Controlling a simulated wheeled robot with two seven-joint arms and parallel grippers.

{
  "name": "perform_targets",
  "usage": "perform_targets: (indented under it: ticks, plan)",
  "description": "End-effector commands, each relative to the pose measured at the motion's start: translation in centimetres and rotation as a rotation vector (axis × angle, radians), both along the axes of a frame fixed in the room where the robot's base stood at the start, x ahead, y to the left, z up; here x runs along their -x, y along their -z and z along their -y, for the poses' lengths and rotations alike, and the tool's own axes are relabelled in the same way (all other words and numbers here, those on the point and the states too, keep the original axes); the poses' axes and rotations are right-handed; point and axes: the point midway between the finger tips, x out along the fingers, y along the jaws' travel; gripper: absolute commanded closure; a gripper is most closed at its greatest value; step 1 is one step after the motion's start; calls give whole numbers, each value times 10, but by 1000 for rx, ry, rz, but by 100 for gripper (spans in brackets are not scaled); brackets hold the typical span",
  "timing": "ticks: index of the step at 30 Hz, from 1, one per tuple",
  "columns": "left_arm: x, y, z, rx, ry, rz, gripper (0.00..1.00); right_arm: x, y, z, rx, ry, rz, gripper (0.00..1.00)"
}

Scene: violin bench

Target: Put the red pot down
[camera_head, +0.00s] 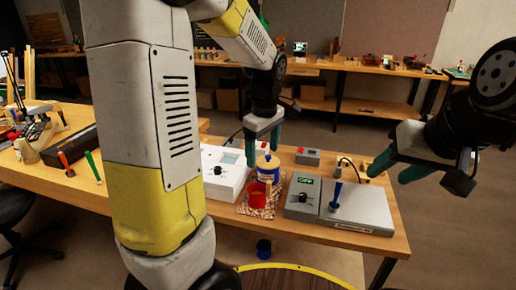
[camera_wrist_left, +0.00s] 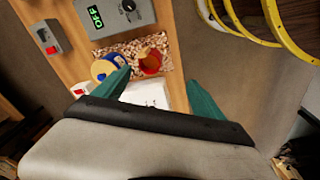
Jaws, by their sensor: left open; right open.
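The red pot (camera_head: 258,195) stands upright on a speckled mat (camera_head: 245,209) on the bench, with something brownish in or beside it. It also shows in the left wrist view (camera_wrist_left: 151,63), past the fingertips. A blue and yellow pot (camera_head: 267,166) stands just behind it, also seen in the left wrist view (camera_wrist_left: 105,69). My left gripper (camera_head: 263,150) is open and empty, above and behind the red pot, apart from it; its fingers spread wide in the left wrist view (camera_wrist_left: 158,84). My right gripper (camera_head: 393,172) is open and empty, above the bench's right end.
A white box with a knob (camera_head: 224,172) is left of the mat. A small box with a red button (camera_head: 308,156) is behind.

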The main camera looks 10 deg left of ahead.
Motion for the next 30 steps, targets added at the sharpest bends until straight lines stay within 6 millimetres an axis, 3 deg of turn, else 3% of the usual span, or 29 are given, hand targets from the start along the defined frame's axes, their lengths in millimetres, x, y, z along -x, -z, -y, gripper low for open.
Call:
perform_targets:
  ticks: [1,6,10,15,21,30]
  plan:
    - [16,-19,-3,32,87,36,20,0,0,0,0,0,0,52]
    - [70,-63,-8,64,424,166,20,0,0,0,0,0,0,52]
    - [112,-86,-8,28,677,281,20,0,0,0,0,0,0,52]
    - [155,-100,-6,-68,934,400,20,0,0,0,0,0,0,52]
    - [176,-102,-4,-146,1078,454,20,0,0,0,0,0,0,52]
    - [177,-102,-4,-154,1094,459,20,0,0,0,0,0,0,52]
